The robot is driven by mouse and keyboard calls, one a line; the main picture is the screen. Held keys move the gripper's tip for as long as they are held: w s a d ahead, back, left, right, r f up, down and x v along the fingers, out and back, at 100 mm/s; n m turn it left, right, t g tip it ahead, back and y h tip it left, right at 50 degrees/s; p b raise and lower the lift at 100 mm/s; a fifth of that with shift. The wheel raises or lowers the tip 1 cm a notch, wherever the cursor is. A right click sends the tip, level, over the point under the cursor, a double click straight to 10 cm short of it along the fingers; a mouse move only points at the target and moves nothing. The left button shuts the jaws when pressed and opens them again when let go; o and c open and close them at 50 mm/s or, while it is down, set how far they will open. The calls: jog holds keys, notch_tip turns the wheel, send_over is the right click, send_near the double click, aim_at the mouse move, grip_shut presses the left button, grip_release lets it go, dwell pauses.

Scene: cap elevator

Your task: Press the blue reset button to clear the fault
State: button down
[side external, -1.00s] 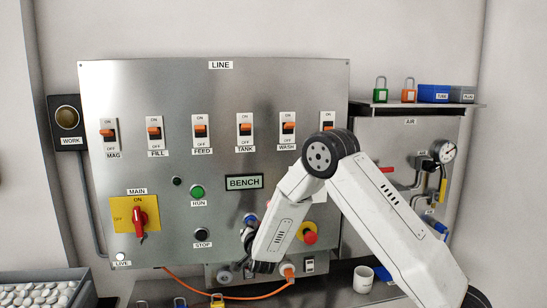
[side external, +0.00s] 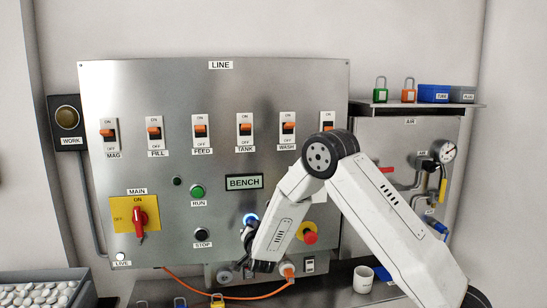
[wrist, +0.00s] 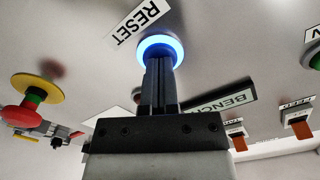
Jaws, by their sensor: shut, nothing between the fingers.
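The blue reset button (side external: 251,218) is on the lower middle of the steel LINE panel, partly hidden by my arm in the side view. Its ring is lit bright blue. In the wrist view the lit blue ring (wrist: 160,46) sits beside the RESET label (wrist: 139,22). My gripper (wrist: 158,62) is shut and empty, its fingertips at the button's face and covering the centre of it. They look to be touching it. In the side view my gripper (side external: 248,238) is just below the button, mostly behind my arm.
A red emergency stop on a yellow plate (side external: 309,233) is right of my arm. The green RUN button (side external: 197,192), black STOP button (side external: 202,234) and red MAIN switch (side external: 140,219) are to the left. An orange cable (side external: 215,297) hangs below.

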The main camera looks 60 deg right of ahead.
jog(key=shift+v, duration=2.6)
jog(key=s+a+f+n+g+y, duration=0.1)
jog(key=s+a+n+g+y, duration=0.15)
jog(key=a+n+y, duration=0.3)
jog(key=s+a+f+n+g+y, duration=0.1)
jog(key=s+a+f+n+y, duration=0.2)
jog(key=a+y, duration=0.35)
jog(key=s+a+n+g, duration=0.4)
jog(key=s+n+g, duration=0.2)
jog(key=s, duration=0.9)
jog(key=shift+s+a+g+y, duration=0.15)
jog(key=shift+s+g+y, duration=0.15)
jog(key=shift+g+y, duration=0.1)
jog(key=c, duration=1.3)
grip_release()
jog(key=shift+f+n, duration=0.1)
jog(key=shift+n, duration=0.15)
